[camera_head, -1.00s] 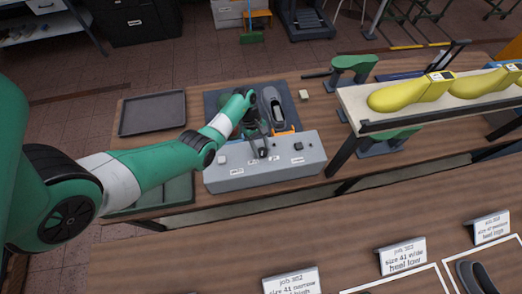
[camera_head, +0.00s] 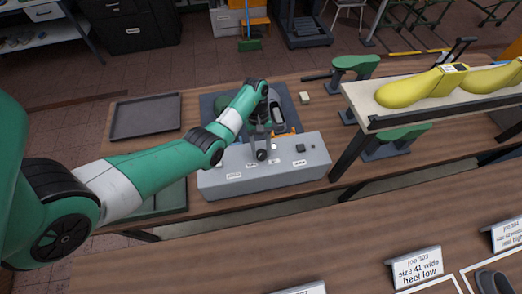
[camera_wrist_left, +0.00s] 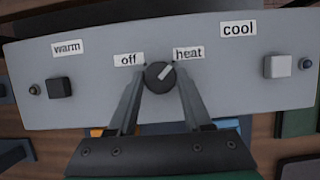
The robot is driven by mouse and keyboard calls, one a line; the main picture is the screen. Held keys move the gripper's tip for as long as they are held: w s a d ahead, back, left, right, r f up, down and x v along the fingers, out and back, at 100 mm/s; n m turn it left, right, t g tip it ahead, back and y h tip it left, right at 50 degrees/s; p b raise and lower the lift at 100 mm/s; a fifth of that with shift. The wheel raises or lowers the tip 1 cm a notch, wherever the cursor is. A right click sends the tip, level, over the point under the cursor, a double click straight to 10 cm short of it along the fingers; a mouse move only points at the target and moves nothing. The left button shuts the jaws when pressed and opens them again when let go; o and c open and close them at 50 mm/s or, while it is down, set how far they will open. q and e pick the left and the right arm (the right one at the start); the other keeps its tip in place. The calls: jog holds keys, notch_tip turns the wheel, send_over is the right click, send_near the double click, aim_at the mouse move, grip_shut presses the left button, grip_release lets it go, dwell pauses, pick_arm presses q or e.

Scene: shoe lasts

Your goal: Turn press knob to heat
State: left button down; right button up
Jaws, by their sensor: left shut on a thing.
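The grey press control box (camera_head: 230,184) stands on the far wooden table. Its round dark knob (camera_wrist_left: 160,75) sits between the "off" label (camera_wrist_left: 129,59) and the "heat" label (camera_wrist_left: 188,53) in the left wrist view. The knob's pale pointer line slants up and right, toward "heat". My left gripper (camera_wrist_left: 159,82) is shut on the knob, one finger on each side. In the head view the gripper reaches down over the box and the knob (camera_head: 261,155) shows at its tips. My right gripper is not in view.
A dark button (camera_wrist_left: 59,88) is by the "warm" label and a white button (camera_wrist_left: 278,67) by "cool". A dark tray (camera_head: 146,116) lies left of the box. A raised shelf (camera_head: 430,108) with yellow shoe lasts (camera_head: 408,91) stands to the right.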

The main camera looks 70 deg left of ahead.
pick_arm(q)
jog(key=shift+c, duration=1.6)
grip_release()
